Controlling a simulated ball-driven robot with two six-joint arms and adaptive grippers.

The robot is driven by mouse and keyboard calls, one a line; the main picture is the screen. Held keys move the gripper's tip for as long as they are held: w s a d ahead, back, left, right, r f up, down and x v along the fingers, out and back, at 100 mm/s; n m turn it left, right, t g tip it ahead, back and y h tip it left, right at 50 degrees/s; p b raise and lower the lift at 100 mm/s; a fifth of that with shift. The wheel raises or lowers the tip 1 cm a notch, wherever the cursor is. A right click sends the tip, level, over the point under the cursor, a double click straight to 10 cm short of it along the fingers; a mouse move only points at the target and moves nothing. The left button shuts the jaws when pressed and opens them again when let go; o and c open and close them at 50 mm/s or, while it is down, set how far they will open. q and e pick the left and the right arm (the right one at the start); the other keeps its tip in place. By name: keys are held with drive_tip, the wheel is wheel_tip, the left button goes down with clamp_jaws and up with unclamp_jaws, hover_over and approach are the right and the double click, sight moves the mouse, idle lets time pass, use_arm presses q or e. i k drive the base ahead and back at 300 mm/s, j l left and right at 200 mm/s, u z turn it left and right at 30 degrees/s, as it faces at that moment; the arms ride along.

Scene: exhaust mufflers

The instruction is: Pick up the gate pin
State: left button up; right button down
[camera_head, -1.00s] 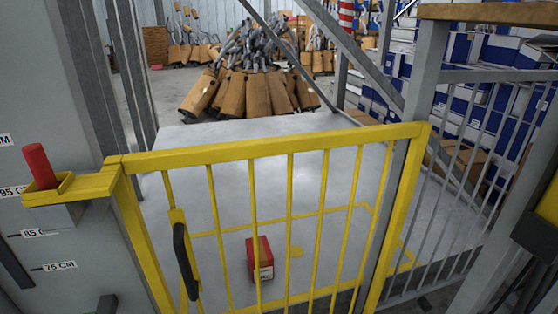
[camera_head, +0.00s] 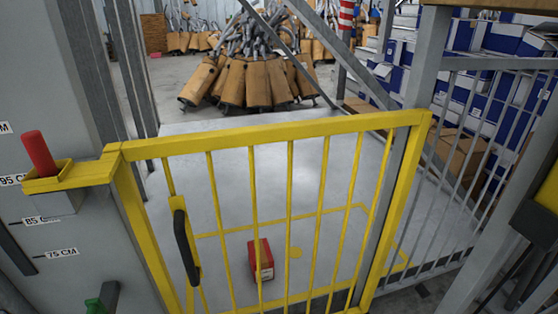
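The gate pin appears to be the red cylinder (camera_head: 38,152) at the left. It stands upright, tilted a little in the picture, in a yellow bracket (camera_head: 62,179) beside the gate's upper left corner. Its lower end is hidden inside the bracket. The yellow barred gate (camera_head: 270,138) spans the middle of the view and looks closed. A black handle (camera_head: 186,246) is on its left side. Neither of my grippers can be made out in the view.
Behind the gate, a red box (camera_head: 260,260) stands on a grey platform with yellow lines. Brown mufflers (camera_head: 245,84) are heaped beyond it. Blue and white boxes (camera_head: 490,92) are stacked at the right behind grey railings. A green piece (camera_head: 95,305) shows at the bottom left.

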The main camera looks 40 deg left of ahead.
sight(37, 148)
drive_tip(key=u, duration=2.5)
